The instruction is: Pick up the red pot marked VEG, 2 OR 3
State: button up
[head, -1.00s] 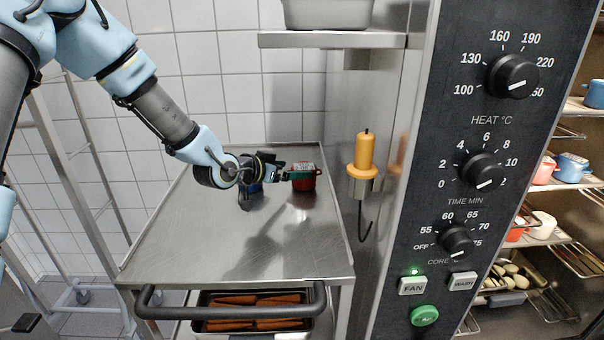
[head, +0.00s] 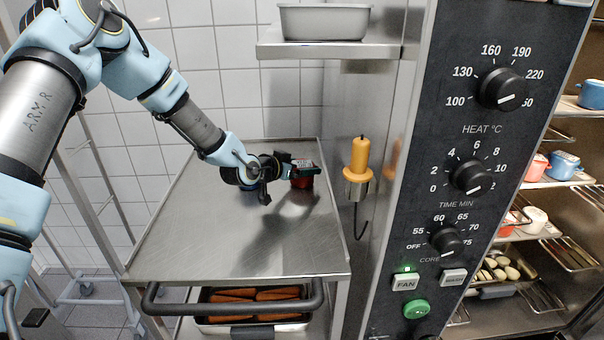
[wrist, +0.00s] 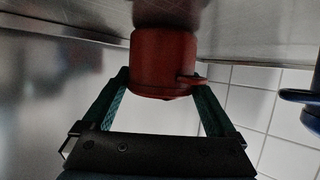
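The red pot (head: 303,183) stands on the steel trolley top towards its back right. A pale label shows on top, but I cannot read it. In the wrist view, which looks upside down, the red pot (wrist: 165,62) is between the tips of my gripper (wrist: 162,78), with a small handle on its right side. My gripper (head: 302,171) reaches over from the left, its teal fingers spread to either side of the pot. I cannot see a firm grip, and part of the pot is hidden by the fingers.
A blue pot (wrist: 302,112) stands close by, mostly hidden behind my gripper in the head view. An oven control panel (head: 470,150) and a yellow-handled probe (head: 359,160) are to the right. A shelf with a steel pan (head: 325,22) overhangs the back. The trolley's front (head: 225,255) is clear.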

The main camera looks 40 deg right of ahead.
jog(key=c, duration=1.2)
jog(key=shift+r, duration=0.1)
jog(key=shift+c, duration=0.2)
